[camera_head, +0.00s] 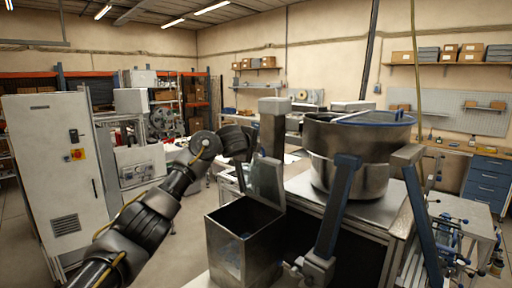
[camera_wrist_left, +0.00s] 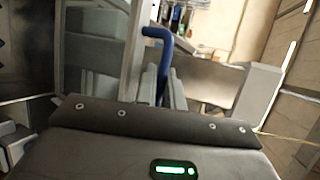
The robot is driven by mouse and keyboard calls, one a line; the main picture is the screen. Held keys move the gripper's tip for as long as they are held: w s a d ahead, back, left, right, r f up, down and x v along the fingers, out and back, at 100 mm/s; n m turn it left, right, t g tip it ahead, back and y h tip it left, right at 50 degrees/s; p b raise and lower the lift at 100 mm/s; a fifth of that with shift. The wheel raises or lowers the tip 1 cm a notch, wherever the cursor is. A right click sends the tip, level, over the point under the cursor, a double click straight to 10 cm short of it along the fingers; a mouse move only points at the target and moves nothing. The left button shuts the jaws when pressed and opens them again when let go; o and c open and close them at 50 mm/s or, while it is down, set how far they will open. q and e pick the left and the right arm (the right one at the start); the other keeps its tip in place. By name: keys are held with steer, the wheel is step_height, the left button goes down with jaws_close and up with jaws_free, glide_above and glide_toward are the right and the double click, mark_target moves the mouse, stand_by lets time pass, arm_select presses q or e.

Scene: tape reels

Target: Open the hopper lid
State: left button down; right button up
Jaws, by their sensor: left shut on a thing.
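The hopper (camera_head: 236,238) is an open-topped metal box at the lower middle of the head view, with some bluish contents inside. Its lid (camera_head: 264,182) stands raised, near upright, at the box's back edge. My left arm reaches in from the left, its gripper behind the lid's upper edge; the fingertips are hard to make out there. In the left wrist view my left gripper (camera_wrist_left: 163,86) is shut on a bent blue handle (camera_wrist_left: 165,42), which shows between the two fingers. I cannot see clearly how the handle joins the lid. My right gripper is out of view.
A round metal bowl (camera_head: 350,170) with a blue rim stands right of the hopper on a metal-topped stand. Grey and blue posts (camera_head: 335,205) rise close beside the hopper. A white cabinet (camera_head: 50,165) stands at left. Open floor shows between the cabinet and my arm.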

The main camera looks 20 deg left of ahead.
arm_select(q)
steer(key=shift+f, duration=0.15)
steer(key=c, duration=1.5)
jaws_free()
steer(key=b+v, duration=0.5)
steer(key=v, duration=0.6)
